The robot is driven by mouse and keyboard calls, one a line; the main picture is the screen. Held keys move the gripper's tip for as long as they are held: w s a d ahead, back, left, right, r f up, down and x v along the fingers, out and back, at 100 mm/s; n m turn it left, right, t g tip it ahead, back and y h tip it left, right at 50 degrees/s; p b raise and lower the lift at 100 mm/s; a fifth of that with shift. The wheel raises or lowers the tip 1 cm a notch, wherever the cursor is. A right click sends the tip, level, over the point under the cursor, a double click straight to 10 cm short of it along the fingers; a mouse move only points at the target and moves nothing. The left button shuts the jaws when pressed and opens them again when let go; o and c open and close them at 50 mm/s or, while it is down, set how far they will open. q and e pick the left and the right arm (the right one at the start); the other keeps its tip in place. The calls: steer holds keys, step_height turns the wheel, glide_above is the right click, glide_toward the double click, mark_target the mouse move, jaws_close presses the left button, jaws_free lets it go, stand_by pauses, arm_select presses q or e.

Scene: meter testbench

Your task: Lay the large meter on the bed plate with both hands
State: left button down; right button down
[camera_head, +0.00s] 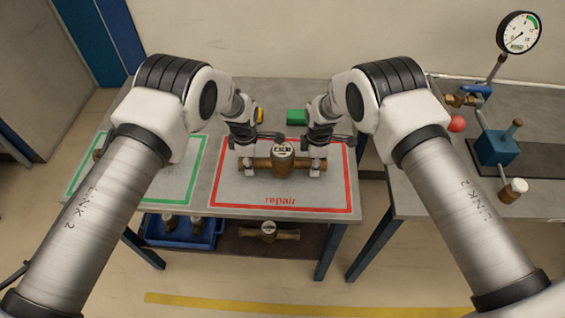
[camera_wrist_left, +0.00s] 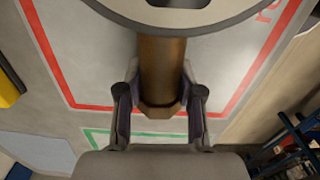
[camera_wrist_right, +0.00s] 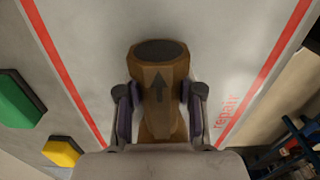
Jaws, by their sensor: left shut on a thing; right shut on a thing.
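The large meter (camera_head: 284,158) is a brass body with a round dial and a pipe end on each side. It is level inside the red "repair" outline; I cannot tell if it touches the table. My left gripper (camera_head: 247,165) is shut on its left pipe end, which shows between the fingers in the left wrist view (camera_wrist_left: 161,75). My right gripper (camera_head: 317,165) is shut on its right pipe end, marked with an arrow in the right wrist view (camera_wrist_right: 158,75). A dark plate (camera_head: 545,192) under the blue fixture on the right bench may be the bed plate.
The right bench (camera_head: 425,195) stands across a gap from the repair table. It carries a blue fixture (camera_head: 497,148), a pressure gauge (camera_head: 519,33) and a red ball (camera_head: 457,124). A green block (camera_head: 297,117) lies behind the meter. A blue bin (camera_head: 190,238) and another meter (camera_head: 268,231) are below.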

arm_select(q)
steer(key=shift+r, duration=0.1)
arm_select(e)
steer(key=shift+w+r, duration=0.1)
